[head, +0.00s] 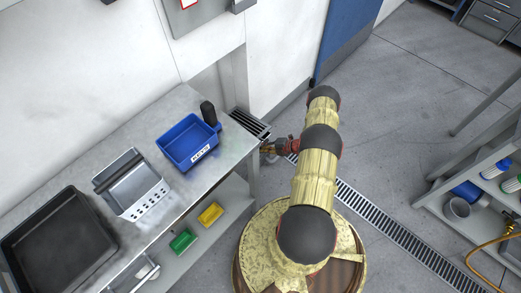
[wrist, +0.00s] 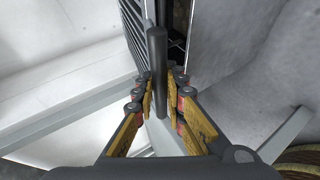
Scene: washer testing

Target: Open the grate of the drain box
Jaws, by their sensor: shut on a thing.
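The drain box stands beyond the end of the steel counter, low by the wall; its slatted grate (head: 250,122) shows in the head view. In the wrist view the dark slats of the grate (wrist: 133,22) are at upper left, beside a dark gap with an unclear inside. A dark round bar, the grate's handle (wrist: 157,48), stands between my fingers. My gripper (head: 267,149) is at the near side of the box, and its fingers (wrist: 161,95) are closed around the bar. The counter corner hides part of the box, so how far the grate is open is unclear.
The steel counter (head: 226,152) holds a blue bin (head: 188,143), a perforated steel basket (head: 132,186) and a black tray (head: 58,243). A floor drain channel (head: 385,232) runs behind my arm. A shelf rack (head: 470,190) stands right. Floor between is clear.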

